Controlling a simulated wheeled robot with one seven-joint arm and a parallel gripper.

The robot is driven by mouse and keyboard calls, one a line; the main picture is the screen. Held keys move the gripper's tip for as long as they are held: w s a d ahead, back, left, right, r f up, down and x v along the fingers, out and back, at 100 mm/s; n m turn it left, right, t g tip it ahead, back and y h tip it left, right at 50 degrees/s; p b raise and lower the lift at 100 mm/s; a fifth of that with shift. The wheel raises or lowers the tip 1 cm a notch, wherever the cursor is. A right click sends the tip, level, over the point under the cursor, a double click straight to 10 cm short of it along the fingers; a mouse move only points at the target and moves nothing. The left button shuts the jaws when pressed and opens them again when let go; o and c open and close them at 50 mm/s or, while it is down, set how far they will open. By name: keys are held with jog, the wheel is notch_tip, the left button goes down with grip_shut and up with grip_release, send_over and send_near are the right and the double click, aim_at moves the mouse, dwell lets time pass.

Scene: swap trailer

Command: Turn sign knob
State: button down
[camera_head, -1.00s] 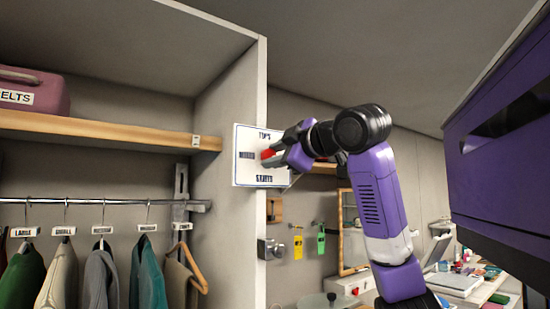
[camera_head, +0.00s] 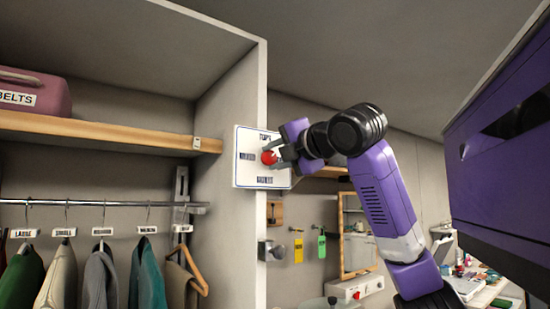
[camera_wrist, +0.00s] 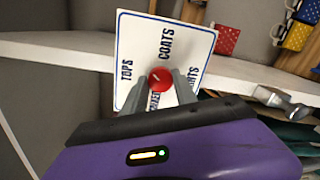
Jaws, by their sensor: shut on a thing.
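The white sign (camera_head: 246,160) with dark lettering is fixed at the front edge of the wardrobe's side panel. Its red round knob (camera_head: 268,157) sits at the middle. My gripper (camera_head: 277,157) comes from the right with its grey fingers closed on the knob. In the wrist view the fingers (camera_wrist: 162,87) stand at both sides of the red knob (camera_wrist: 160,77), which shows a small pale mark. On the sign (camera_wrist: 139,48) there, "TOPS" and "COATS" are readable; the other words are partly hidden by the fingers.
A wooden shelf (camera_head: 100,132) holds a pink "BELTS" box (camera_head: 35,92). Several garments hang from a rail (camera_head: 100,203) below it. A metal fitting (camera_head: 268,251) sticks out under the sign. Yellow (camera_head: 298,250) and green (camera_head: 321,246) tags hang behind.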

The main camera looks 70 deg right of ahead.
jog(key=n, duration=0.3)
jog(key=shift+f+n, duration=0.2)
jog(key=shift+n, duration=2)
jog(key=shift+h, duration=0.3)
jog(key=c, duration=1)
grip_release()
jog(key=shift+o, duration=0.2)
jog(key=shift+a+r, duration=0.1)
jog(key=shift+a, duration=0.05)
